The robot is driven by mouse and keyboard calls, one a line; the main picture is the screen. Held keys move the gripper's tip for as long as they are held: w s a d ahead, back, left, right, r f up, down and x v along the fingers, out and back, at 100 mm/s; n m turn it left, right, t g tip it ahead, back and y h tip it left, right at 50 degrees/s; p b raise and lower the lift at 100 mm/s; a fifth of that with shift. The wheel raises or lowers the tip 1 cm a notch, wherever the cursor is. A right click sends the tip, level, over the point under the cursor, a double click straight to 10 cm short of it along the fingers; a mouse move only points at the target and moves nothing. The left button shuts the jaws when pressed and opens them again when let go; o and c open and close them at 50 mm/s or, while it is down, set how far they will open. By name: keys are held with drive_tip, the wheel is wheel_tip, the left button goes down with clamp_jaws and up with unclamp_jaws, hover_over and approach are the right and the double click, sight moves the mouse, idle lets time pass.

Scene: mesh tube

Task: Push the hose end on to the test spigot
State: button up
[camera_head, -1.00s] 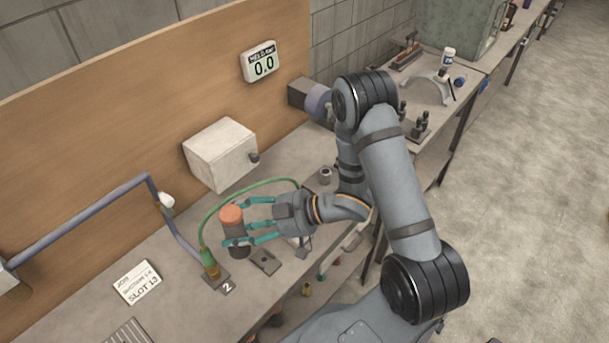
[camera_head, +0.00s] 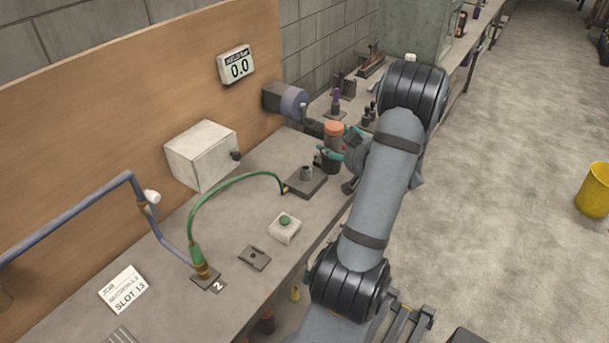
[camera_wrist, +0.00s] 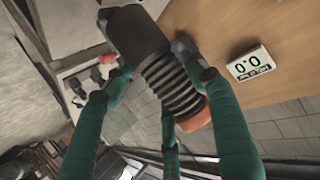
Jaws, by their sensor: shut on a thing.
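My gripper (camera_head: 340,155) has teal fingers shut around a short dark hose piece (camera_head: 330,160) with an orange end. The piece is roughly upright, orange end up. In the wrist view the fingers (camera_wrist: 160,95) surround its ribbed part (camera_wrist: 168,82), with a wider smooth dark section (camera_wrist: 130,35) and the orange end (camera_wrist: 195,119) to either side. A short grey spigot (camera_head: 306,173) stands on a dark plate (camera_head: 312,186) on the bench. The held piece is up and right of this spigot in the head view, apart from it. The gap in height is unclear.
A green hose (camera_head: 232,184) arches from a brass fitting (camera_head: 201,268) to the plate. A white box (camera_head: 202,155), a green-button box (camera_head: 285,228) and a small dark plate (camera_head: 254,257) stand nearby. A grey-purple cylinder (camera_head: 293,102) projects from the back board. A display (camera_head: 237,66) reads 0.0.

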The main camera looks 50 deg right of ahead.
sight(327, 166)
drive_tip(key=w+f+b, duration=0.1)
drive_tip(key=w+f, duration=0.1)
drive_tip(key=w, duration=0.1)
drive_tip(key=w+d+f+b, duration=0.1)
drive_tip(key=w+f, duration=0.1)
drive_tip(key=w, duration=0.2)
drive_tip(key=w+d+f+b, duration=0.1)
drive_tip(key=w+f, duration=0.1)
drive_tip(key=w, duration=0.1)
drive_tip(key=shift+w+f+b, duration=0.3)
drive_tip(key=shift+w+b, duration=0.1)
wheel_tip(327, 166, down, 4)
drive_tip(key=b, duration=0.2)
drive_tip(key=shift+f+b, duration=0.1)
drive_tip(key=shift+b, duration=0.3)
drive_tip(key=shift+a, duration=0.1)
drive_tip(key=o, duration=1.2)
drive_tip(key=shift+o, duration=0.2)
drive_tip(key=b+v, duration=0.1)
drive_tip(key=v, duration=1.1)
drive_tip(key=shift+r, duration=0.25)
